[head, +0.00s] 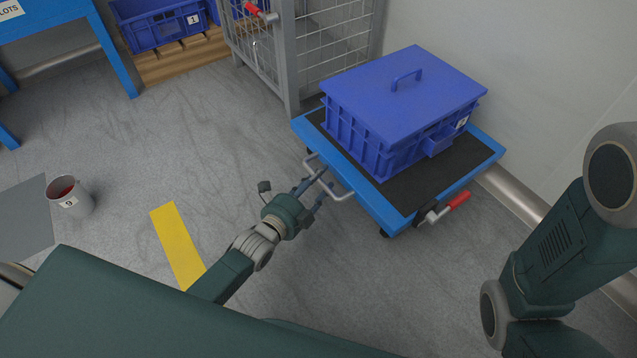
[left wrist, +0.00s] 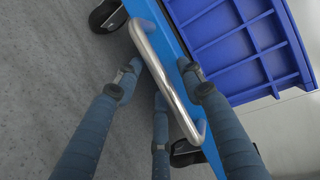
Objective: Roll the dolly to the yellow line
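The dolly (head: 357,181) is a low blue platform with a black mat, standing at right of centre by the wall. A closed blue lidded crate (head: 405,90) sits on it. A metal handle (head: 341,191) sticks out from its near left edge. My left gripper (head: 298,186) is at this handle, fingers apart. In the left wrist view the handle (left wrist: 165,75) runs between the spread fingers, with a gap beside the left finger. The yellow line (head: 178,243) lies on the floor left of my left arm, partly hidden by my body. My right gripper is out of view.
A wire cage trolley (head: 290,55) stands behind the dolly, close to its back left corner. A red-handled lever (head: 445,207) is on the dolly's near right side. A grey bucket (head: 70,195) stands at far left. Floor between dolly and line is clear apart from my arm.

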